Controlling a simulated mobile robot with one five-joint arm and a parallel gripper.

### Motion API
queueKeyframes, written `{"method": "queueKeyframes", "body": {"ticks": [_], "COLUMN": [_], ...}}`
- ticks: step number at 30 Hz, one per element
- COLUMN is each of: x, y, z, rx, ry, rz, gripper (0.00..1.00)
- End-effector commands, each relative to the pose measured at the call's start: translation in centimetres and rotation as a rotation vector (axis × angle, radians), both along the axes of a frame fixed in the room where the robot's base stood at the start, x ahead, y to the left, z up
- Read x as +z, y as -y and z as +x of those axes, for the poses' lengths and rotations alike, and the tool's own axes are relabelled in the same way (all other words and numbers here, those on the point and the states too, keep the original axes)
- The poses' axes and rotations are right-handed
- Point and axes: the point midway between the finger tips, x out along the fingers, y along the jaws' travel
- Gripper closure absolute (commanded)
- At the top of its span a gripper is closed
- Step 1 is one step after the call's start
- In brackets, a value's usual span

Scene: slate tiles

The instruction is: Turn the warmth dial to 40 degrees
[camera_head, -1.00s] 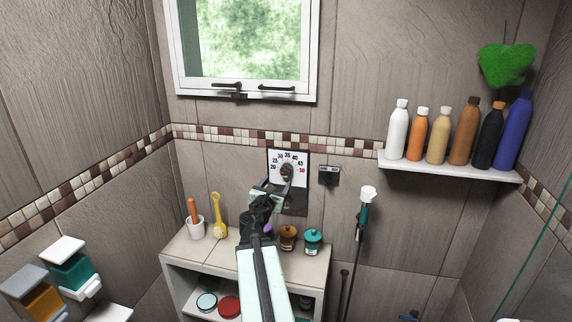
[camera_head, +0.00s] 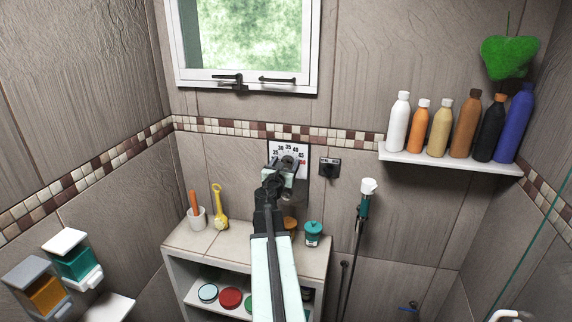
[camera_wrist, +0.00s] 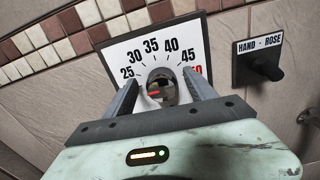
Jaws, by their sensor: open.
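The warmth dial (camera_head: 290,148) is a white plate on the back wall with black numbers and a red 50. In the wrist view its plate (camera_wrist: 118,52) shows 25 to 45 clearly; the 50 is partly covered. The dark round knob (camera_wrist: 161,84) has a red mark that points left, seemingly below 25; the lowest number is hidden by a finger. My gripper (camera_head: 284,166) is open in front of the dial. In the wrist view the fingers of my gripper (camera_wrist: 163,92) stand left and right of the knob, with gaps visible; contact cannot be told.
A HAND/ROSE switch (camera_head: 329,168) is just right of the dial. A shelf unit (camera_head: 205,240) with a cup, yellow scoop and jars stands below. A hand shower (camera_head: 366,200) hangs right. A bottle shelf (camera_head: 450,164) is at upper right, a window (camera_head: 245,45) above.

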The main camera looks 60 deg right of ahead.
Motion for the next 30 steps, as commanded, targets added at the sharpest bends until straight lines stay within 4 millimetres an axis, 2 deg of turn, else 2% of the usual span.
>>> {"method": "queueKeyframes", "body": {"ticks": [1, 7, 19, 30], "x": [0.00, 0.00, 0.00, 0.03], "y": [-0.02, -0.01, 0.00, 0.09], "z": [-0.02, -0.03, -0.04, -0.02], "rx": [0.000, -0.001, 0.000, 0.000], "ry": [0.000, 0.000, 0.072, 0.356], "rz": [0.000, 0.000, 0.023, 0.114], "gripper": [0.41, 0.96, 0.97, 0.97]}}
